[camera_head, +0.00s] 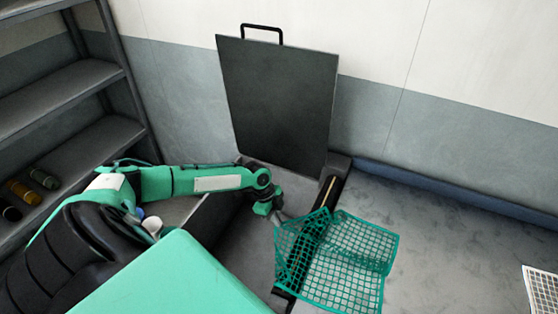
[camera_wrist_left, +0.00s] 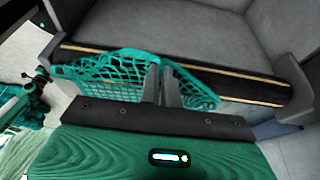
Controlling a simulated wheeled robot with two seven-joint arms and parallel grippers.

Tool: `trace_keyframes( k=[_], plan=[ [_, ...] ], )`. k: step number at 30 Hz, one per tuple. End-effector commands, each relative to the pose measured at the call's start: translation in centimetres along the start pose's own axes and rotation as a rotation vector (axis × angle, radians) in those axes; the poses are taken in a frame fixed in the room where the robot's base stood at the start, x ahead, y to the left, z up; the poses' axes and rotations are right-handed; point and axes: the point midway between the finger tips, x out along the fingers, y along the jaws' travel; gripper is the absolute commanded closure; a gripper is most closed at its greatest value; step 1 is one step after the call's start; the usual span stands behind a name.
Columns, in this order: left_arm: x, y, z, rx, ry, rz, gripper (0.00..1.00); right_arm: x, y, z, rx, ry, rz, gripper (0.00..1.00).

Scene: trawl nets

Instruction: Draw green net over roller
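The green net (camera_head: 347,262) is a teal mesh draped across a dark bar with a pale yellow strip, apparently the roller (camera_head: 328,192). Most of the net hangs on the right side of the bar, and a smaller folded part lies on the left. In the left wrist view the net (camera_wrist_left: 105,72) spreads across the black bar (camera_wrist_left: 235,85), which has yellow strips along its edges. My left gripper (camera_head: 279,217) is at the net's left edge. In the wrist view its two fingers (camera_wrist_left: 160,85) are close together with net mesh at them. My right gripper cannot be made out.
A dark upright panel (camera_head: 277,100) with a handle stands behind the bar against the wall. Grey shelves (camera_head: 75,90) with small bottles stand at the left. A white grid-patterned piece (camera_head: 543,290) lies at the far right. The grey floor (camera_head: 450,240) right of the net is clear.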

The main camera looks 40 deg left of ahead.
Motion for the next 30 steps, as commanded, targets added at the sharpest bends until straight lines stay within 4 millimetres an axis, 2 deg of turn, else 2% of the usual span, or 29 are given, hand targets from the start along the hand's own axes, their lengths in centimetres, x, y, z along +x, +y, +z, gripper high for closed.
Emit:
trace_keyframes(
  k=[3, 21, 24, 30],
  plan=[
    [1.6, 0.0, 0.6, 0.000, 0.000, 0.000, 1.00, 1.3, 0.0, 0.1, 0.000, 0.000, 0.000, 0.64],
    [7.2, 0.0, 2.6, 0.000, 0.000, 0.000, 1.00, 6.0, -0.1, 0.5, 0.000, 0.000, 0.000, 0.64],
    [7.9, 0.0, 2.9, -0.001, 0.000, 0.000, 1.00, 6.5, -0.1, 0.6, 0.000, 0.000, 0.000, 0.64],
    [7.8, 0.0, 2.9, 0.000, -0.001, 0.000, 1.00, 6.4, -0.2, 0.6, 0.000, 0.000, -0.001, 0.64]
  ],
)
